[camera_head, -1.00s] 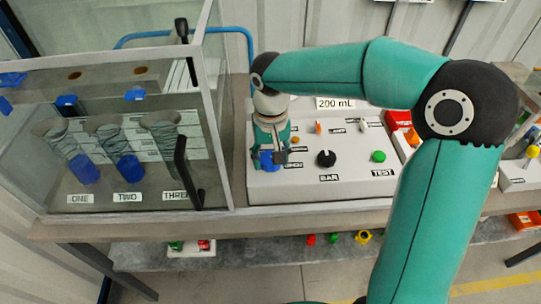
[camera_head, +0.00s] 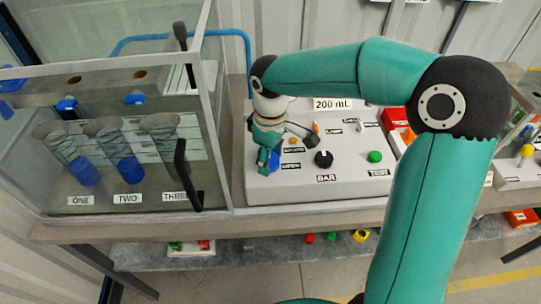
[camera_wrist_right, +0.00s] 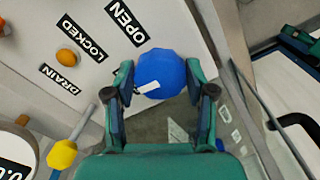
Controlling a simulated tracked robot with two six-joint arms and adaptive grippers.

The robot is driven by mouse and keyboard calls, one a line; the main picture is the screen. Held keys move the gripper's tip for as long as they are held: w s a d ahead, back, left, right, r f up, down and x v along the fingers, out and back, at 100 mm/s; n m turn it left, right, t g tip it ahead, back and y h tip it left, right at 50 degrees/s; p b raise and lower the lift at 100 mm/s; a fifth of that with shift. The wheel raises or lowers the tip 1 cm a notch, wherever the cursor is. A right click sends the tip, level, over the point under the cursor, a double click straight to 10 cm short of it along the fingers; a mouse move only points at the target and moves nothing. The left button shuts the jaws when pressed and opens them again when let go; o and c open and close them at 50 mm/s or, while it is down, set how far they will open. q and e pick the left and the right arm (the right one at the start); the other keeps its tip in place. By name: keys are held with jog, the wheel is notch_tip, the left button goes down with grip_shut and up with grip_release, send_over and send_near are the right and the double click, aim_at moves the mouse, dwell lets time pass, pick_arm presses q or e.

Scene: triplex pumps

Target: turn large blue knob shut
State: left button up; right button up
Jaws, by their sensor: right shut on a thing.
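The large blue knob (camera_wrist_right: 160,70) sits on the light grey panel (camera_wrist_right: 190,25), with the labels OPEN, LOCKED and DRAIN beside it. A white mark shows on its face, toward the lower left in the wrist view. My right gripper (camera_wrist_right: 163,84) is shut on the knob, one finger on each side. In the head view the right gripper (camera_head: 268,158) is at the panel's left end, and the blue knob (camera_head: 274,161) is partly hidden by it. My left gripper is not in view.
The panel also carries a black knob (camera_head: 323,159) over a BAR label and a green button (camera_head: 375,156) by TEST. A glass-fronted case (camera_head: 215,130) with several blue-filled vessels stands close on the left. Small coloured parts lie on the lower shelf.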

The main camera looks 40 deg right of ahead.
aim_at(270, 159)
jog(key=shift+r+n, duration=0.1)
jog(key=shift+n, duration=0.5)
jog(key=o, duration=1.2)
jog(key=shift+c, duration=0.2)
notch_tip(270, 159, up, 12)
